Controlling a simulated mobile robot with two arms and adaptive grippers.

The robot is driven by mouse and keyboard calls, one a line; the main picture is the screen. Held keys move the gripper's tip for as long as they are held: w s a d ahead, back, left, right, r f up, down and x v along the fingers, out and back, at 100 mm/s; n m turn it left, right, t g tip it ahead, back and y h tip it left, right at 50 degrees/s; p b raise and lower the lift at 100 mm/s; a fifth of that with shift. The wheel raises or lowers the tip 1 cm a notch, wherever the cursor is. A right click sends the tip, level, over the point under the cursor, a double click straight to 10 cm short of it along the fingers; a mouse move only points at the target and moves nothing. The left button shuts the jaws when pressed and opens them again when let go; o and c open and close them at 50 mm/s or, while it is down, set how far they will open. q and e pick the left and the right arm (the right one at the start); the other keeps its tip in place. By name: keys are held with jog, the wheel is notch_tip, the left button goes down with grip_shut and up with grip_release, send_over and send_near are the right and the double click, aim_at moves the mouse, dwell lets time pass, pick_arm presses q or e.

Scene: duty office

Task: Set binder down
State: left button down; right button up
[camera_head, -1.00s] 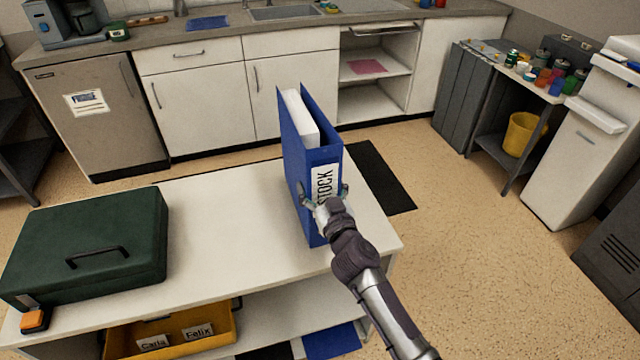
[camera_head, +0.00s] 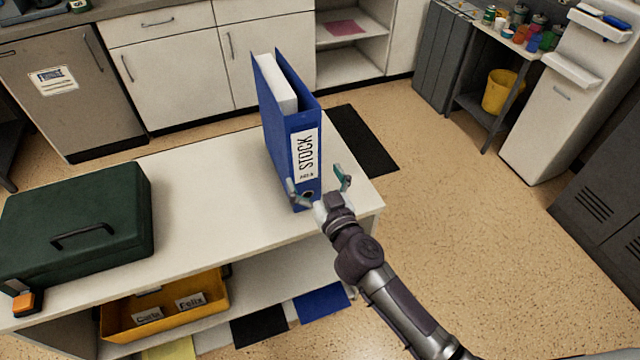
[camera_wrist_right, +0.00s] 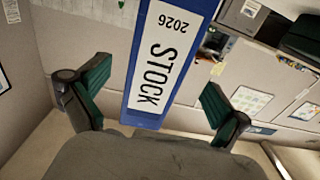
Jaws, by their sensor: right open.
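A blue binder (camera_head: 283,125) with a white label reading STOCK stands upright on the white tabletop (camera_head: 200,190), near its right end. My right gripper (camera_head: 319,184) is open at the lower part of the binder's spine, on the near side. Its fingers are spread wider than the spine. In the right wrist view the binder (camera_wrist_right: 165,65) shows between and beyond the two green-padded fingers of the gripper (camera_wrist_right: 155,95), with gaps on both sides. My left gripper is not in view.
A dark green cash box (camera_head: 75,220) sits at the left of the table, with an orange item (camera_head: 26,303) beside it. A yellow tray (camera_head: 165,310) stands on the shelf below. The tabletop between the box and the binder is clear.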

jog(key=s+d+f+g+h, duration=0.15)
jog(key=s+d+f, duration=0.3)
jog(key=f, duration=0.75)
jog(key=s+d+f+g, duration=0.3)
jog(key=s+f, duration=0.3)
jog(key=f, duration=0.5)
jog(key=s+d+f+g+h, duration=0.1)
jog(key=s+d+f+g, duration=0.3)
jog(key=f, duration=0.8)
jog(key=s+d+f+g+h, duration=0.1)
jog(key=s+d+f+g, duration=0.1)
jog(key=s+f, duration=0.4)
jog(key=s+d+f+m+g+h, duration=0.1)
jog(key=s+d+f+g, duration=0.2)
jog(key=s, duration=1.3)
jog(key=s+d+f+g+h, duration=0.1)
jog(key=s+d+f+g, duration=0.1)
jog(key=s+d+f, duration=0.3)
jog(key=s+f, duration=0.3)
jog(key=s, duration=0.4)
jog(key=shift+f+g, duration=0.35)
jog(key=shift+h, duration=0.25)
